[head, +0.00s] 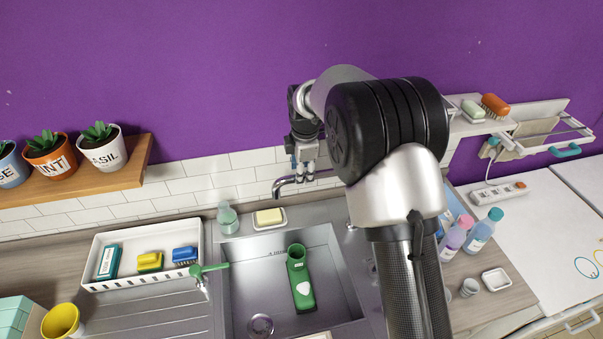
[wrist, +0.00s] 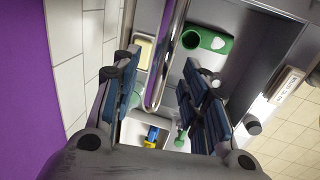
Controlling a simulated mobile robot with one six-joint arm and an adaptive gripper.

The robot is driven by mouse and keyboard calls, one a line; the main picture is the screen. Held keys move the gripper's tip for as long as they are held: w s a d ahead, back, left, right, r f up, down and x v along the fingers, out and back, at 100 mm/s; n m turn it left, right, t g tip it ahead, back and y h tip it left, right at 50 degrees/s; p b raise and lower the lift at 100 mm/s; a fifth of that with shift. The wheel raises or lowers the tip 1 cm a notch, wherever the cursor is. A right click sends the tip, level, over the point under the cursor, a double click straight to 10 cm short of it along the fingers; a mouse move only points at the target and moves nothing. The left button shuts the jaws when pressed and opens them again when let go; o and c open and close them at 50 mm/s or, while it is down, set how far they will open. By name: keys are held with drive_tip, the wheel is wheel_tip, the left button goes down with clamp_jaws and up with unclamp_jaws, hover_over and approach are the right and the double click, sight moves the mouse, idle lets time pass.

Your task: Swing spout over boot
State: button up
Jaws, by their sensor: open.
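The chrome spout (head: 284,184) projects from the tiled wall above the back of the sink. In the wrist view the spout (wrist: 168,55) runs between the blue-padded fingers. The green boot (head: 301,282), with a white patch, stands in the sink, below and to the right of the spout's end. The boot also shows at the top of the wrist view (wrist: 207,40). My gripper (head: 306,170) points down at the spout, open, with one finger on each side of it. Whether a pad touches it I cannot tell. My arm hides the area right of the spout.
The grey sink (head: 346,262) has a drain strainer at the front. A white tray (head: 125,284) with brushes is at left. Bottles (head: 482,230) stand at right. Potted plants (head: 104,147) sit on a shelf.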

drive_tip(key=shift+w+f, duration=0.2)
drive_tip(key=shift+f, duration=0.7)
clamp_jaws()
